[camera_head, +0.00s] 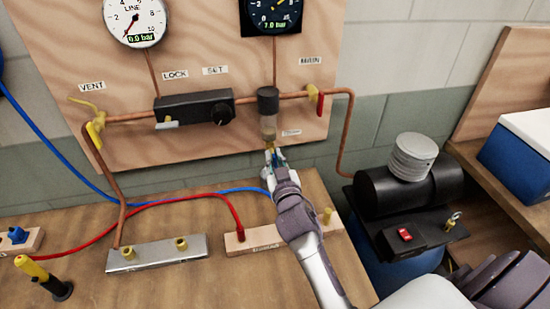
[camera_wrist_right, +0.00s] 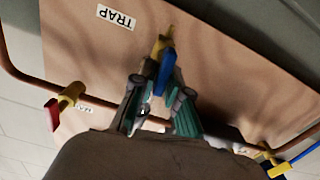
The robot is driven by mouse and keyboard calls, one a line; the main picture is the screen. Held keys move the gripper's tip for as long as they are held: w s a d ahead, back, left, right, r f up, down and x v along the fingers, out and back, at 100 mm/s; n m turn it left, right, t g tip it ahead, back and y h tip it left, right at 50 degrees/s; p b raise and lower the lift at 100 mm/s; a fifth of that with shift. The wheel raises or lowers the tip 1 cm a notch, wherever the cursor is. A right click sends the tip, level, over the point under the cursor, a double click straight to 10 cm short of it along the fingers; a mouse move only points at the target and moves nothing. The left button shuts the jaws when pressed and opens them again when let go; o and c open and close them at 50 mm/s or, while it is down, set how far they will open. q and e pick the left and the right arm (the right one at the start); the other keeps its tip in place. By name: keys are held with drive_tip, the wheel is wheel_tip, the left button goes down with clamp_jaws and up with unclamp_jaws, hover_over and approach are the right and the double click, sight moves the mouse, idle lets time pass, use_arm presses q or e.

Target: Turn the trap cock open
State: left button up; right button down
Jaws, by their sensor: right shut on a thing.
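The trap cock shows in the wrist view as a yellow brass body (camera_wrist_right: 163,44) with a blue lever (camera_wrist_right: 166,70), beside the TRAP label (camera_wrist_right: 117,17). In the head view, a bit of its brass (camera_head: 269,147) shows below the clear trap bowl (camera_head: 268,125). My right gripper (camera_head: 274,158) reaches up to it from below. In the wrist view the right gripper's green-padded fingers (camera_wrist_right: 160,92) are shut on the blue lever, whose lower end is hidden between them. My left gripper is in neither view.
Copper pipe (camera_head: 140,117) runs across the wooden panel (camera_head: 70,60), with a yellow vent handle (camera_head: 96,134) at left and a red handle (camera_head: 320,102) at right. Blue and red hoses (camera_head: 165,198) cross the bench (camera_head: 190,285). A black compressor (camera_head: 410,190) stands at right.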

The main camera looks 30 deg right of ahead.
drive_tip(key=n, duration=0.4)
drive_tip(key=shift+a, duration=0.2)
drive_tip(key=n, duration=0.5)
drive_tip(key=shift+w+a+f, duration=0.1)
drive_tip(key=shift+a+f, duration=0.05)
drive_tip(key=n, duration=0.3)
drive_tip(key=shift+a+f+n+p, duration=0.1)
drive_tip(key=shift+n+p, duration=0.2)
drive_tip(key=shift+p, duration=0.05)
drive_tip(key=shift+f+n, duration=0.2)
drive_tip(key=shift+n, duration=1.8)
drive_tip(key=c, duration=1.2)
unclamp_jaws()
drive_tip(key=shift+w+f, duration=0.1)
drive_tip(key=shift+c, duration=0.2)
drive_tip(key=v, duration=1.2)
